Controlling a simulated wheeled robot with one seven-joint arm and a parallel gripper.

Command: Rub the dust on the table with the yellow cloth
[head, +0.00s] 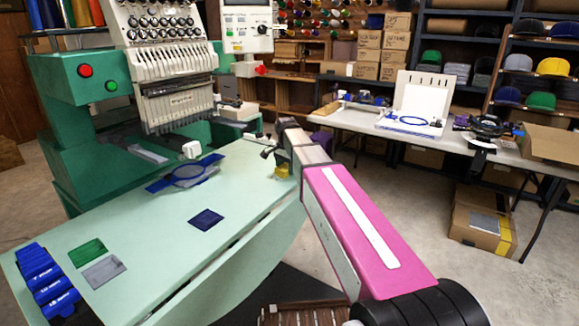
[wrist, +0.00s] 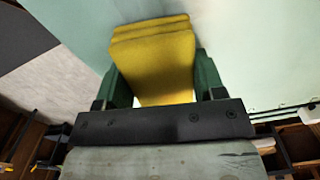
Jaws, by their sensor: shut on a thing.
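The yellow cloth (wrist: 153,62) is a folded, layered pad between the green fingers of my gripper (wrist: 155,82) in the wrist view. My gripper is shut on it. In the head view the cloth (head: 283,171) is a small yellow patch by the far right edge of the pale green table (head: 130,245), partly hidden by my arm. I cannot tell whether the cloth touches the tabletop. I cannot make out any dust on the table in these frames.
A green embroidery machine (head: 100,130) stands behind. The tabletop's middle right is clear.

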